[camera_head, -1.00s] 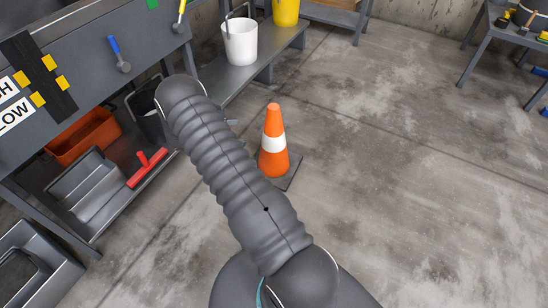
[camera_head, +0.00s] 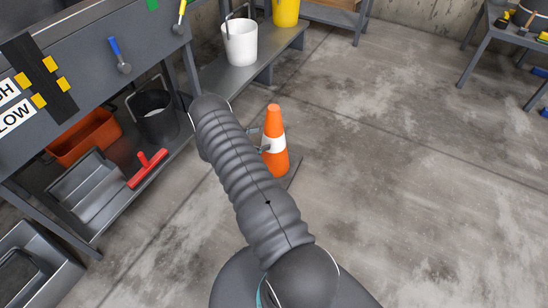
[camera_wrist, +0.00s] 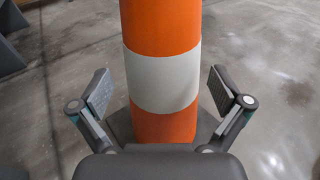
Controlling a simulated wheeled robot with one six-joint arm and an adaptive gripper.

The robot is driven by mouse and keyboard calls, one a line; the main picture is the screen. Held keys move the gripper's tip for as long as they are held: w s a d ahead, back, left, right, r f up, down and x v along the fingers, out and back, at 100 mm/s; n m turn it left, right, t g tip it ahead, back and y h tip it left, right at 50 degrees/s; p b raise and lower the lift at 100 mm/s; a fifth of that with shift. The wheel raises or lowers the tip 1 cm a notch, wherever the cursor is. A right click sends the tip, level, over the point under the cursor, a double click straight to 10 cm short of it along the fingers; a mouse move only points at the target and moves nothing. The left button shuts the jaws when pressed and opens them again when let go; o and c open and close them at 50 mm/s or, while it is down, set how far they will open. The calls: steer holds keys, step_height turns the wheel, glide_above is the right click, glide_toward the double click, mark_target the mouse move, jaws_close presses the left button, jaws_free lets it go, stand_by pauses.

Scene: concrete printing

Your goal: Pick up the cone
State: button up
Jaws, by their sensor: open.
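The cone (camera_head: 274,130) is orange with a white band and stands upright on a dark square base on the concrete floor. In the wrist view the cone (camera_wrist: 162,75) fills the middle, its white band level with my fingers. My gripper (camera_wrist: 162,92) is open, with one finger on each side of the cone and a visible gap on both sides. In the head view my gripper (camera_head: 258,139) shows only in part beside the cone's left side; my arm hides the rest and part of the cone's base.
A grey workbench (camera_head: 90,50) stands at the left, with an orange bin (camera_head: 85,137), a black bucket (camera_head: 155,115) and a red-handled tool (camera_head: 148,168) on its lower shelf. A white bucket (camera_head: 240,42) stands on a low bench behind.

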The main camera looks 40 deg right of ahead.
steer(key=shift+r+p+x, duration=0.2)
steer(key=shift+p+x, duration=0.15)
steer(key=shift+x, duration=2.35)
steer(key=shift+s, duration=0.15)
steer(key=shift+c, duration=0.3)
steer(key=c, duration=1.2)
steer(key=shift+r, duration=0.15)
steer(key=shift+c, duration=1)
